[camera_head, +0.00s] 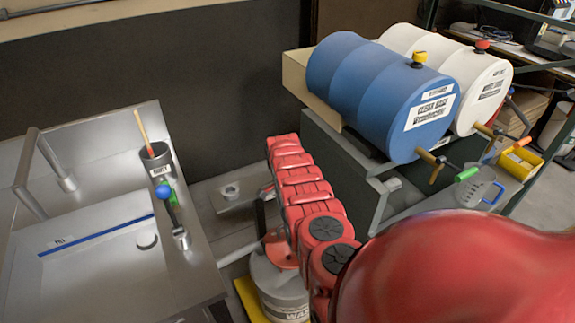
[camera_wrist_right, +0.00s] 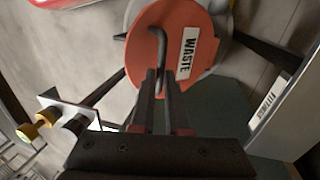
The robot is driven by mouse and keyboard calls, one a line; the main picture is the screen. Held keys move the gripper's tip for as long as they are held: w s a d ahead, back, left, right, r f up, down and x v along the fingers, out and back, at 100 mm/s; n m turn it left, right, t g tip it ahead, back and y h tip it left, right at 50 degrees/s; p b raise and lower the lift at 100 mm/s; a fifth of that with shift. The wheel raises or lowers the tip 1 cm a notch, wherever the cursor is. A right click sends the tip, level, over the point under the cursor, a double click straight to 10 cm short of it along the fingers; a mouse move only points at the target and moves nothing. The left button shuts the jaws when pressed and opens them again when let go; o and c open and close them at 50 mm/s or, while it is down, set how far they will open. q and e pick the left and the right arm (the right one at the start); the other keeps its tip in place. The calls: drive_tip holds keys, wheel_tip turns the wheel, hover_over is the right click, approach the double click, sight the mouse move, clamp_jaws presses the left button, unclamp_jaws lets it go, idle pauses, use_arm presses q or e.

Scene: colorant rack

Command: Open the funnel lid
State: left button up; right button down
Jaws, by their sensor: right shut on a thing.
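The funnel lid (camera_wrist_right: 207,75) is a round orange-red disc with a white WASTE label and a dark bent handle (camera_wrist_right: 157,38). In the right wrist view, my right gripper (camera_wrist_right: 162,75) is shut on the handle, its fingers over the lid. In the head view, the lid's orange edge (camera_head: 281,254) shows on top of the grey waste drum (camera_head: 283,292), partly hidden behind my red right arm. Whether the lid is flat or slightly raised cannot be told. My left gripper is in neither view.
A blue drum (camera_head: 345,80) and a white drum (camera_head: 483,92) lie on a rack at the right, with taps. A steel bench (camera_head: 100,275) stands at the left with a dark cup (camera_head: 156,160). The drum stands on a yellow base (camera_head: 246,298).

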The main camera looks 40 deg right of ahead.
drive_tip(key=shift+w, duration=0.4)
drive_tip(key=c, duration=1.3)
unclamp_jaws()
drive_tip(key=o, duration=0.4)
drive_tip(key=shift+w+d+f, duration=0.1)
drive_tip(key=shift+w+f, duration=0.05)
drive_tip(key=shift+w, duration=0.05)
drive_tip(key=shift+s, duration=0.1)
drive_tip(key=shift+r, duration=0.2)
